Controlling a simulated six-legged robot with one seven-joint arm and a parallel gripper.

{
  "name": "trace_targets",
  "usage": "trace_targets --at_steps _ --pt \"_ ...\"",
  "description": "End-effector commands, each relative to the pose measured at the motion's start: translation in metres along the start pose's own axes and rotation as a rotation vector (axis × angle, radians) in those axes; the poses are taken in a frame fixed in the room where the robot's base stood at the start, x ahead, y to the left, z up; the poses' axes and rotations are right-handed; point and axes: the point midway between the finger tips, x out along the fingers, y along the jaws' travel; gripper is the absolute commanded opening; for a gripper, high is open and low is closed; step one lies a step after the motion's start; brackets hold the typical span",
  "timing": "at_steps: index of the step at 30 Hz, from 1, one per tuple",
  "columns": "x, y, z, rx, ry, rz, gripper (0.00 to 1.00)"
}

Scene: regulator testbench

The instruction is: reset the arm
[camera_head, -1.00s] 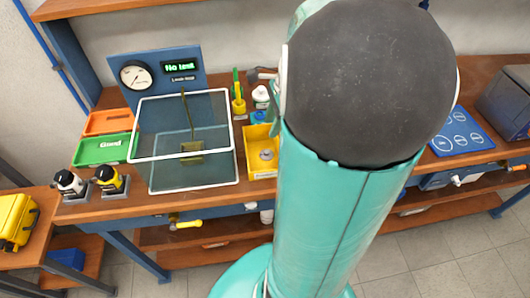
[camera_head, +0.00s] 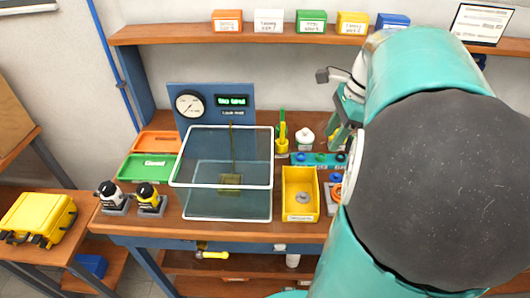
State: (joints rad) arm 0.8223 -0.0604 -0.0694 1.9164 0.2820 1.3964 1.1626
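My arm fills the right side of the view, with a large dark round joint cover and teal links. Beyond it, my gripper (camera_head: 342,132) shows in part, pointing down over the bench behind the yellow bin (camera_head: 288,205). The arm hides part of it, so I cannot tell how far its fingers are apart or whether they hold anything. No held object is visible.
The wooden bench (camera_head: 190,226) holds a glass tank (camera_head: 222,207), a gauge panel (camera_head: 215,100), orange (camera_head: 158,141) and green (camera_head: 135,168) trays, and two small regulators (camera_head: 148,197). A shelf (camera_head: 180,34) with labelled boxes runs above. My arm hides the bench's right side.

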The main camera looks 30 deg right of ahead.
Motion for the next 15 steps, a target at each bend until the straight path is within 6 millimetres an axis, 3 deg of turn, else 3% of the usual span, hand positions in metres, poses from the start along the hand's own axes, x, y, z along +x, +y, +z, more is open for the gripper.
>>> trace_targets --at_steps 5,8,11,15 --pt "0.000 0.000 0.001 -0.003 0.000 0.000 0.39" --pt "0.002 0.003 0.011 -0.060 0.012 -0.006 0.39" --pt "0.008 0.011 0.037 -0.231 0.046 -0.020 0.39" --pt "0.023 0.038 0.091 -0.638 0.127 -0.055 0.39"
